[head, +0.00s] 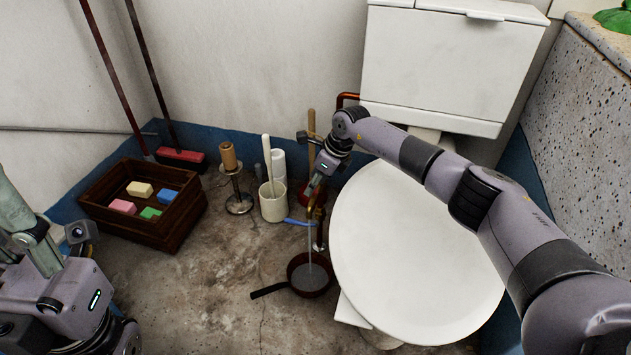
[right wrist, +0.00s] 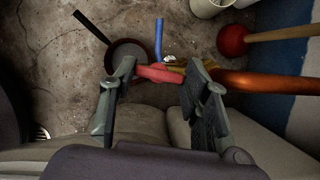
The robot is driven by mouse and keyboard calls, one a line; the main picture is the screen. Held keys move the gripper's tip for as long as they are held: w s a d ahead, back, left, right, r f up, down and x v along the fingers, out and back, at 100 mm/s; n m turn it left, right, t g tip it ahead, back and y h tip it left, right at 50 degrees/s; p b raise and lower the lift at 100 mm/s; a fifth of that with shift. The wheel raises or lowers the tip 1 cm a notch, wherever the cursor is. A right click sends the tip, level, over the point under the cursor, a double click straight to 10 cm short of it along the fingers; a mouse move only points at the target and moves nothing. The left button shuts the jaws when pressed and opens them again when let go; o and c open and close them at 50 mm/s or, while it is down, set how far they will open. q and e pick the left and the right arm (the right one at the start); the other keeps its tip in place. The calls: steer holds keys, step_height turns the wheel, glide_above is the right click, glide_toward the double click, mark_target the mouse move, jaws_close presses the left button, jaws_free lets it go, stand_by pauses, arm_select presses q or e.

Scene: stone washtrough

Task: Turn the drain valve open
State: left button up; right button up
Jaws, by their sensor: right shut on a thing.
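My right gripper (head: 317,188) is low beside the toilet, at the copper pipework. In the right wrist view its two fingers (right wrist: 160,85) are shut on a red valve handle (right wrist: 160,73), which lies across between them. A copper pipe (right wrist: 265,82) runs right from the brass valve part behind the handle. A blue lever (head: 298,222) sticks out to the left below my gripper; it also shows in the right wrist view (right wrist: 158,38). A thin stream of water (head: 310,240) falls into a dark pan (head: 311,290) on the floor.
The white toilet bowl lid (head: 415,260) stands close right of the valve. A white pot (head: 272,205) with a brush, a candle stand (head: 238,200) and a wooden crate (head: 150,230) of coloured blocks stand left. A red plunger (right wrist: 232,40) is near the pipe. The front-left floor is clear.

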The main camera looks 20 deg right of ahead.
steer(key=o, duration=1.2)
steer(key=shift+c, duration=0.2)
steer(key=v, duration=1.2)
